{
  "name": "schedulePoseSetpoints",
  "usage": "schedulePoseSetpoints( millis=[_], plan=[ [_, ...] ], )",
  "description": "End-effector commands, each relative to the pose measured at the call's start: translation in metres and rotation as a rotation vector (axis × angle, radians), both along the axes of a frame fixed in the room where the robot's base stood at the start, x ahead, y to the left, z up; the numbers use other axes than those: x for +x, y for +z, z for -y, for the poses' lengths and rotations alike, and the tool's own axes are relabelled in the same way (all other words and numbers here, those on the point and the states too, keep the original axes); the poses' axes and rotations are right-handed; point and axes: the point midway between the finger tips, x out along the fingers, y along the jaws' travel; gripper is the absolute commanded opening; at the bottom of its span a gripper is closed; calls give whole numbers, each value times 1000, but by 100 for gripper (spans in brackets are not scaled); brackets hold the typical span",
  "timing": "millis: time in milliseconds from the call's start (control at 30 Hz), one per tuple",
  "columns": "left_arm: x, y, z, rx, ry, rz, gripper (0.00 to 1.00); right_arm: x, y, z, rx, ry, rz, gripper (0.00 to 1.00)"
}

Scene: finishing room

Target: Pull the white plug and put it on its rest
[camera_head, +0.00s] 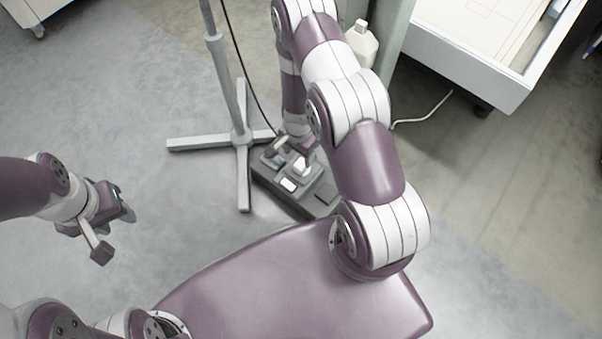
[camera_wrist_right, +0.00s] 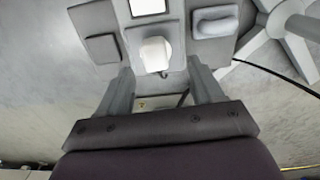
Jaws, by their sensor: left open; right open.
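The white plug (camera_head: 301,166) stands upright on a dark grey floor unit (camera_head: 313,207), and it also shows in the right wrist view (camera_wrist_right: 154,55). My right gripper (camera_wrist_right: 162,68) is open just above the unit. Its two fingers lie to either side of the plug with gaps, and I see no contact. In the head view my right gripper (camera_head: 299,149) is small and partly covered by my own arm. My left gripper (camera_head: 115,232) is open and empty, above bare floor. I cannot tell which part is the plug's rest.
The unit carries a pale rounded piece (camera_wrist_right: 215,22), a flat grey pad (camera_wrist_right: 102,48) and a white square (camera_head: 288,184). A stand with a cross foot (camera_head: 242,140) and black cable stands beside it. A white bottle (camera_head: 362,45) and white cabinet (camera_head: 470,60) are behind. Floor at left is clear.

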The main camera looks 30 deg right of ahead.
Motion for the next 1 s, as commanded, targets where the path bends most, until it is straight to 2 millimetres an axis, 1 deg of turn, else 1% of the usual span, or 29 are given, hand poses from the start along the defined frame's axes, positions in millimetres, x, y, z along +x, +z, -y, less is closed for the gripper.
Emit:
schedulePoseSetpoints(
  millis=[33, 167, 300, 400, 467, 667, 767, 800, 833, 867, 1000],
  plan=[
    [0, -15, 0, 0, 0, 0, 43, 0, -15, 0, 0, 0, 1, 66],
    [0, -26, 0, 0, 0, 1, 43, -2, -23, 1, 1, 1, 0, 66],
    [0, -59, 0, 0, 0, 1, 43, -5, -47, 4, 1, 1, 0, 66],
    [0, -79, 0, 0, 0, 0, 43, -7, -64, 4, 0, 2, -1, 66],
    [0, -82, 0, 0, 0, 0, 43, -7, -66, 4, 1, 3, 0, 66],
    [0, -76, 0, 0, 0, 1, 43, -7, -61, 4, 1, 3, 0, 66],
    [0, -76, 0, 0, 0, 1, 43, -7, -61, 4, 1, 3, 0, 37],
    [0, -76, 0, 0, 0, 1, 43, -7, -61, 4, 1, 3, 0, 24],
    [0, -76, 0, 0, 0, 1, 43, -7, -61, 4, 1, 3, 0, 14],
    [0, -76, 0, 0, 0, 1, 43, -7, -61, 4, 1, 3, 0, 10],
    [0, -76, 0, 0, 0, 1, 43, -7, -61, 4, 1, 3, 0, 9]
  ],
)
